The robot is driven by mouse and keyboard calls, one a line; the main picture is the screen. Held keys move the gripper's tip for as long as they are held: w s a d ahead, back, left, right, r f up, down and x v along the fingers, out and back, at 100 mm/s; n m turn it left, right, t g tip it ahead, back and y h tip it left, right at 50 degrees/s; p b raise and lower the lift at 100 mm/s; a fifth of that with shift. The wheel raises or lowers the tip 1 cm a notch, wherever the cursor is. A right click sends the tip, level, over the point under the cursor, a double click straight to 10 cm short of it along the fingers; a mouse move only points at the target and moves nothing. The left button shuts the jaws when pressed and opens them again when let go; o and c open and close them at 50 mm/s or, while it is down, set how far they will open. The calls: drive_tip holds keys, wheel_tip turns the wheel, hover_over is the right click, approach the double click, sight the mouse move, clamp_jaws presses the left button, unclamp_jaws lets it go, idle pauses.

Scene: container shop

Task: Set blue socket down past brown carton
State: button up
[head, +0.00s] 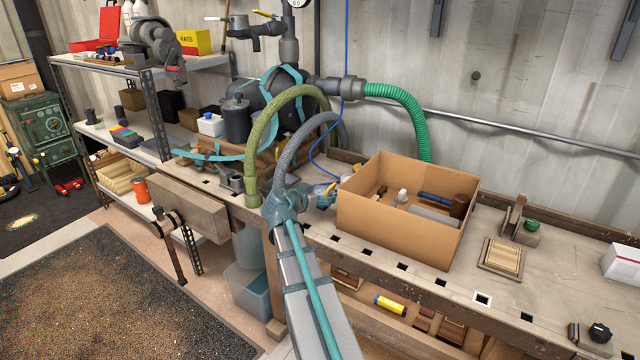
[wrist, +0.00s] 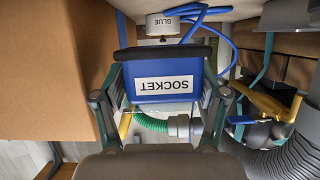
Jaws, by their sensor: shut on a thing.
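The blue socket (wrist: 165,85) is a blue block with a white label reading SOCKET, upside down in the wrist view. My gripper (wrist: 168,78) is shut on it, with one finger on each side. The brown carton (head: 400,220) stands open on the bench in the head view, to the right of my arm. Its cardboard side (wrist: 45,75) fills the left of the wrist view, beside the socket and apart from it. In the head view my arm largely hides the gripper, and I cannot clearly make out the socket there.
Several items lie inside the carton. A blue cable (wrist: 225,45) loops behind the socket near a can marked GLUE (wrist: 175,24). A grey hose (wrist: 285,155) runs close on the right. Right of the carton are a wooden block (head: 500,256) and bare bench (head: 560,290).

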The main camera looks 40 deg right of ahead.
sight(320, 219)
drive_tip(key=shift+f, duration=2.8)
drive_tip(key=shift+f, duration=0.1)
drive_tip(key=o, duration=1.8)
drive_tip(key=v, duration=1.2)
drive_tip(key=s+a+f+n+g+y, duration=0.25)
drive_tip(key=s+a+f, duration=0.2)
drive_tip(key=f, duration=0.75)
drive_tip(key=s+a+f+n+g+y, duration=0.1)
drive_tip(key=s+a+f+n+y, duration=0.25)
drive_tip(key=f, duration=0.85)
drive_tip(key=s+a+f+n+g+y, duration=0.1)
drive_tip(key=s+a+f+n, duration=0.2)
drive_tip(key=s+a+f, duration=0.55)
drive_tip(key=s+a+f+n+g+y, duration=0.2)
drive_tip(key=s+a+f, duration=0.2)
drive_tip(key=s+f, duration=0.2)
drive_tip(key=s+a+f+n+g+y, duration=0.1)
drive_tip(key=s+a+f, duration=0.4)
drive_tip(key=s, duration=0.5)
drive_tip(key=s+a+f+n+g+y, duration=0.2)
drive_tip(key=s+a+f+g+y, duration=0.1)
drive_tip(key=s+f, duration=0.4)
drive_tip(key=shift+s+a+f+n+g+b, duration=0.15)
drive_tip(key=shift+s+a+f+b, duration=0.05)
drive_tip(key=shift+s+a, duration=0.2)
drive_tip(key=shift+s+a+f+n+g+b, duration=0.1)
drive_tip(key=shift+s+a+f+n+b, duration=0.1)
drive_tip(key=shift+s+a, duration=0.25)
